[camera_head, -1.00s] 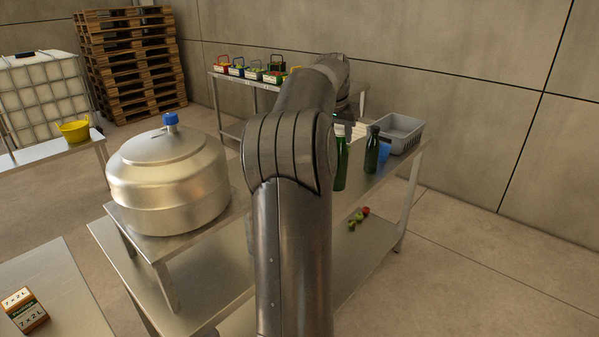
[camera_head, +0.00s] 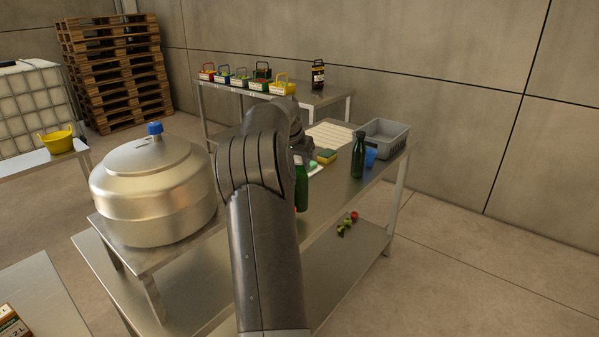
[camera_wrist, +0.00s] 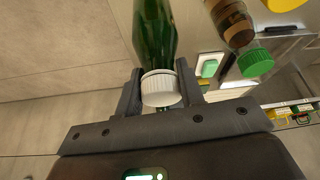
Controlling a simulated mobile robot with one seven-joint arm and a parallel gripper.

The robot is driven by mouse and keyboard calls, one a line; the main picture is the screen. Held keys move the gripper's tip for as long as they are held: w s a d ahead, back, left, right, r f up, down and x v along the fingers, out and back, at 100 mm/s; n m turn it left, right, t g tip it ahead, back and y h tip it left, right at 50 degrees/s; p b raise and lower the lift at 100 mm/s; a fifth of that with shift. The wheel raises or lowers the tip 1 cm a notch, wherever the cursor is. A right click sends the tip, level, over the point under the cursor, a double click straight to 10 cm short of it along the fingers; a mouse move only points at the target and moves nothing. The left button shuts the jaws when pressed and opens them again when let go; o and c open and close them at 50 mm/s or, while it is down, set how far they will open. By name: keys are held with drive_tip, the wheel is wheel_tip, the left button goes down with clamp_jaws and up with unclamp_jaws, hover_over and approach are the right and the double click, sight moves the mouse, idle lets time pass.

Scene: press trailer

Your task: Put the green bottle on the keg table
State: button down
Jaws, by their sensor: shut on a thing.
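The green bottle (camera_head: 301,190) has a white cap and is upright in the head view, partly hidden behind my arm. My gripper (camera_wrist: 160,75) is shut around its neck just by the cap, and the bottle (camera_wrist: 155,35) runs up out of the wrist view. In the head view my gripper (camera_head: 302,152) is mostly hidden. Whether the bottle's base touches the long steel table (camera_head: 325,200) is unclear. A large metal keg (camera_head: 150,190) with a blue cap stands at left on a low steel stand (camera_head: 145,262).

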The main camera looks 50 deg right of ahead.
drive_tip(key=shift+f, duration=1.85)
drive_tip(key=c, duration=0.9)
unclamp_jaws()
drive_tip(key=shift+c, duration=0.2)
drive_tip(key=v, duration=1.2)
